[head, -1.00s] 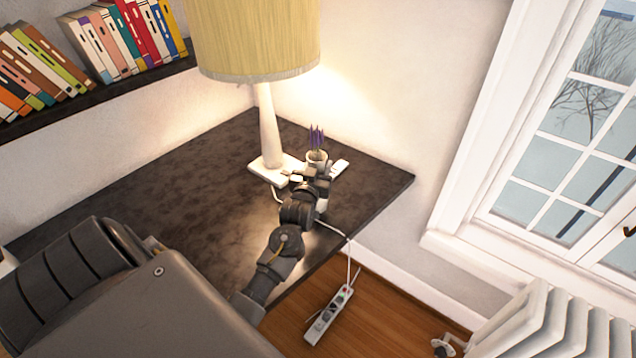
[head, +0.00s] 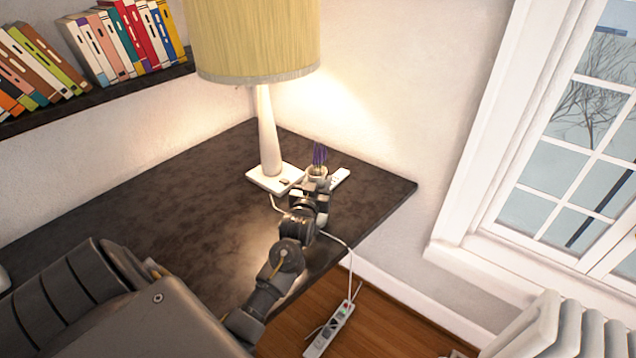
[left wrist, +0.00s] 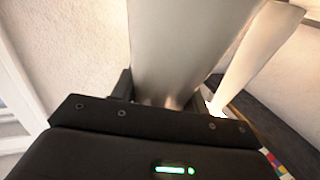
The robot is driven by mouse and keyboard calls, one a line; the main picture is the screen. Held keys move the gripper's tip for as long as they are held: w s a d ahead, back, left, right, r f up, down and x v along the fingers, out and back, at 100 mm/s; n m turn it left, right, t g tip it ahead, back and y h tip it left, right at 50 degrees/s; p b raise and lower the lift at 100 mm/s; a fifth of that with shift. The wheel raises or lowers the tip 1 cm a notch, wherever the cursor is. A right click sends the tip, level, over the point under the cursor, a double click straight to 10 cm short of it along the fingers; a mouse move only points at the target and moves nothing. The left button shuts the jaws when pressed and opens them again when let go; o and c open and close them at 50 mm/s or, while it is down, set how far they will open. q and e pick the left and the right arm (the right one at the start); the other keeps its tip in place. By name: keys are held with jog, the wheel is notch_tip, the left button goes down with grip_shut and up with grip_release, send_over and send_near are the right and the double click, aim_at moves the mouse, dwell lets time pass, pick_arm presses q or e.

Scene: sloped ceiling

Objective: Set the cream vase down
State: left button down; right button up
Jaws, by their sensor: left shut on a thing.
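The cream vase (head: 317,172) holds purple sprigs (head: 319,153) and stands upright near the right end of the dark desk in the head view. My left gripper (head: 316,186) is shut on the vase from the near side. In the left wrist view the vase (left wrist: 185,50) fills the middle, between the fingers of the left gripper (left wrist: 170,100). The gripper hides the lower part of the vase, so I cannot tell whether its base touches the desk. My right gripper is not in view.
A lamp with a yellow shade and white base (head: 272,180) stands just left of the vase. A white strip-shaped object (head: 339,178) lies beside the vase. A cord runs over the desk edge to a power strip (head: 333,329) on the floor. The desk's left part (head: 150,215) is clear.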

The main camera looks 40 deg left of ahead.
pick_arm(q)
jog(key=c, duration=0.7)
grip_release()
jog(key=shift+r, duration=0.1)
jog(key=shift+s+d, duration=0.15)
jog(key=shift+s, duration=0.1)
jog(key=b+v, duration=0.1)
jog(key=v, duration=1)
jog(key=shift+s+b, duration=0.25)
jog(key=shift+b, duration=0.15)
jog(key=shift+s, duration=0.1)
